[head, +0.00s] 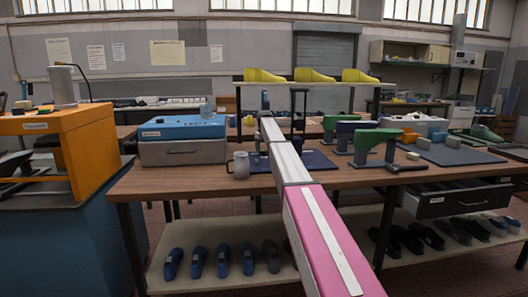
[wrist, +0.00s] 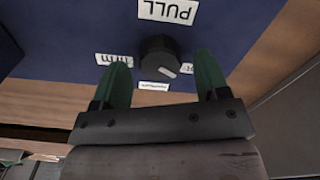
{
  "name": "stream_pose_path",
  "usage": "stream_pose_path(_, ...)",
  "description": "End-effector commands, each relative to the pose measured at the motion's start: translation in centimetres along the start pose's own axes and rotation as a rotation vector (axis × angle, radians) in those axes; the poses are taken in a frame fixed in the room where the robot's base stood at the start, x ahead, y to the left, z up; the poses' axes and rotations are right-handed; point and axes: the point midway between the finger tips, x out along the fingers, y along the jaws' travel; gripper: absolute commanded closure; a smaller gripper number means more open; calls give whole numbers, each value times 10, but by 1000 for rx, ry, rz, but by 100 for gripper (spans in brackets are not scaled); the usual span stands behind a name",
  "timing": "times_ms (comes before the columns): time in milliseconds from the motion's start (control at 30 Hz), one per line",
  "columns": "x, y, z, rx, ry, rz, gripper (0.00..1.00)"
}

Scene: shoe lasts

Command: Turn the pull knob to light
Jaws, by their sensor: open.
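The pull knob (wrist: 158,52) is a round, dark knob with a white pointer mark on a dark blue panel (wrist: 75,25) in the wrist view. The pointer aims toward the lower right of that picture. A white PULL label (wrist: 168,11) appears upside down above the knob. Smaller labels sit to its left (wrist: 114,59), right (wrist: 188,68) and below (wrist: 154,86); their text is hard to read. My gripper (wrist: 162,62) is open, with one green finger on each side of the knob and a visible gap to each. In the head view my arm hides the knob.
The wooden bench (head: 190,184) carries a blue and grey machine (head: 182,140), a grey mug (head: 239,166) and a dark blue board (head: 318,161). Green-topped clamps (head: 378,139) stand right of my arm. An open drawer (head: 450,203) juts out at the front right.

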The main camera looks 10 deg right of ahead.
Motion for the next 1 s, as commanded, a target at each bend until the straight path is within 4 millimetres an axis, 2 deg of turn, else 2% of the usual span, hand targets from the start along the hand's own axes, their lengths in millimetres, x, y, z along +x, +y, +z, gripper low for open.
stream_pose_path(500,-88,0,-1,-1,1,1,32)
stream_pose_path(633,-95,0,0,-1,0,0,32)
stream_pose_path(900,-95,0,0,-1,0,0,32)
stream_pose_path(1000,-92,-10,7,-9,2,1,32)
